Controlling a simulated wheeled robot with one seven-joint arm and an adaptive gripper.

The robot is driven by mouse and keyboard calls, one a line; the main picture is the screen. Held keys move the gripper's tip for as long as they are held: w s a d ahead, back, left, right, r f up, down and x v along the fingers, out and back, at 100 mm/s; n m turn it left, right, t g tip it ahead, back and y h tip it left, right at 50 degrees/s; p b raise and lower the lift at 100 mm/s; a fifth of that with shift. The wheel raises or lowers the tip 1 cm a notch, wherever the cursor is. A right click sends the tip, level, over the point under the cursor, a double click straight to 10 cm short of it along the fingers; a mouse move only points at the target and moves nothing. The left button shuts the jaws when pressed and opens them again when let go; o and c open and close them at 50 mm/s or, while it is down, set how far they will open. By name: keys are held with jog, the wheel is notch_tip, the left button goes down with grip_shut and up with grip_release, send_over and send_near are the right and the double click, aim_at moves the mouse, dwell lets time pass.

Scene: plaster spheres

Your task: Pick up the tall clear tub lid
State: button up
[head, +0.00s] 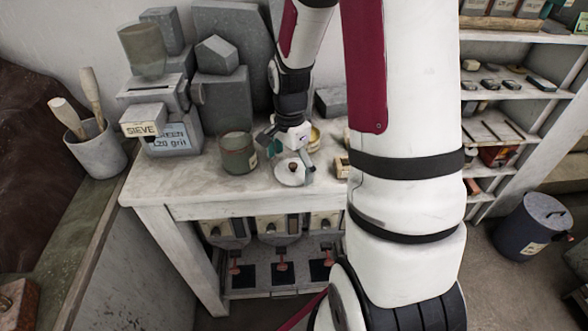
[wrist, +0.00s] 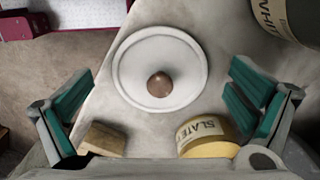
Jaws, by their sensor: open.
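A round, pale, rimmed lid (wrist: 133,70) with a brown knob (wrist: 159,84) is in the upper middle of the wrist view. It also shows near the bench's front edge in the head view (head: 288,179). It looks flat; I cannot tell whether a clear tub is under it. My gripper (wrist: 162,100) is open and empty, with one teal-padded finger on each side of the view. The knob lies between the fingers, not touching them. In the head view my gripper (head: 291,160) is just over the lid.
A yellow tub marked SLATE (wrist: 208,150) and a wooden block (wrist: 103,139) lie close to the fingers. A dark green labelled jar (head: 238,156) stands left of the lid. The bench (head: 185,186) ends just in front; a sieve machine (head: 165,100) stands at its back left.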

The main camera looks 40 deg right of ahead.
jog(key=c, duration=1.2)
